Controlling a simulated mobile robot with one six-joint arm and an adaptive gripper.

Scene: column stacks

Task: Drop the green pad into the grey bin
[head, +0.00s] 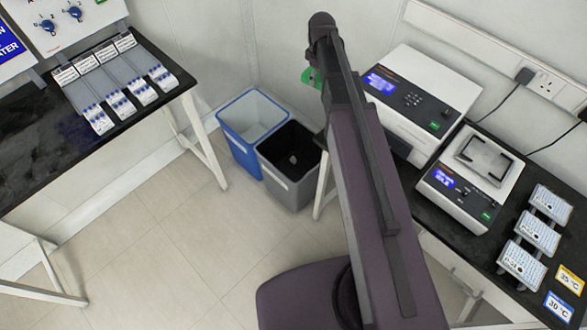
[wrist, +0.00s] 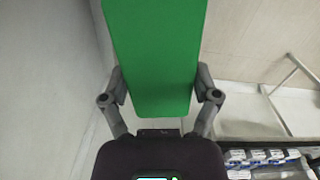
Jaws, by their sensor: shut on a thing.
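The green pad (wrist: 155,55) is a flat green slab between the two fingers of my gripper (wrist: 161,88) in the wrist view. My gripper is shut on it. In the head view only a small bit of the pad (head: 309,77) shows beside the end of my raised arm, which hides the rest and most of my gripper. The grey bin (head: 288,192) stands on the floor with a black inside and a small pale thing in it. The pad shows above and to the right of the bin in the head view. The gap between them cannot be told.
A blue-rimmed bin (head: 249,158) stands directly left of the grey bin. The right bench carries a white instrument (head: 425,90), a second device (head: 462,190) and several plates. Open floor lies in front.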

